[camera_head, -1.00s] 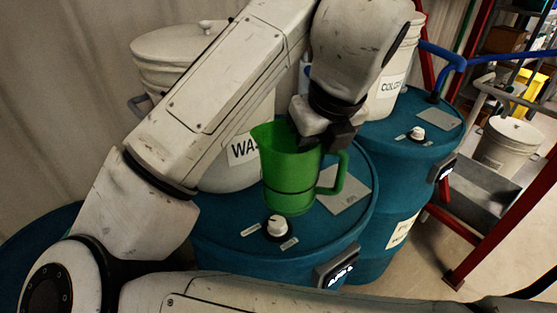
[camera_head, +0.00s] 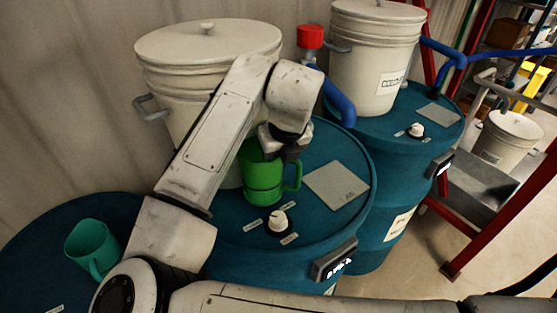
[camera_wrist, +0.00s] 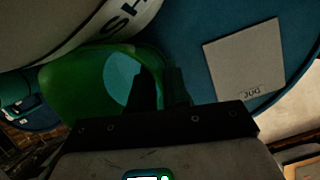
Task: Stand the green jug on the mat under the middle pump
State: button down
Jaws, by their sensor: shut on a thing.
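The green jug (camera_head: 262,182) is upright over the middle blue drum, left of the grey mat and behind the white knob. My gripper (camera_head: 280,150) is shut on it near the rim, on the handle side; I cannot tell whether its base touches the drum lid. In the wrist view the jug (camera_wrist: 75,90) is at the left and my gripper's fingers (camera_wrist: 160,90) cover part of it. The grey mat (camera_head: 337,185), bare and marked "JUG" in the wrist view (camera_wrist: 243,60), lies on the drum's right side. A red-topped fitting with blue pipe (camera_head: 340,104), perhaps the pump, stands behind.
A teal jug (camera_head: 93,247) stands on the left drum. White lidded buckets (camera_head: 210,60) (camera_head: 375,50) stand behind. A white knob (camera_head: 277,221) sits at the middle drum's front. The right drum has another knob (camera_head: 416,130) and bare grey mat (camera_head: 437,115).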

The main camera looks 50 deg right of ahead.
jog(key=shift+f, duration=0.65)
jog(key=shift+f, duration=0.1)
jog(key=shift+f, duration=0.15)
jog(key=c, duration=1.1)
grip_release()
